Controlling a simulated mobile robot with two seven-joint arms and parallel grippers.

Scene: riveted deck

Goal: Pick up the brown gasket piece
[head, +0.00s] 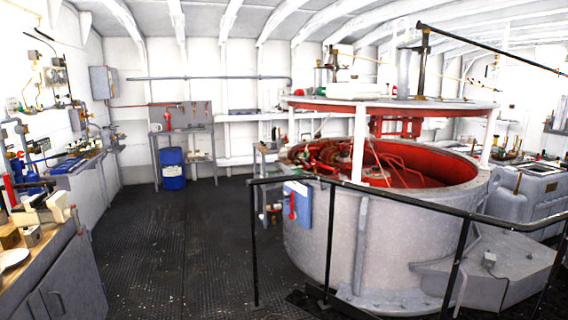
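I cannot make out a brown gasket piece for certain in the head view. Small tan and brown items (10,238) lie on the wooden-topped workbench at the left edge, but they are too small to identify. A pale round disc (12,259) lies in front of them on the same bench. Neither of my grippers shows in this view.
The workbench (62,242) has grey cabinets below. A large round grey tank (330,240) with a red inside fills the right, behind a black railing (400,192). A blue drum (172,168) stands at the back. The dark deck (180,250) between is clear.

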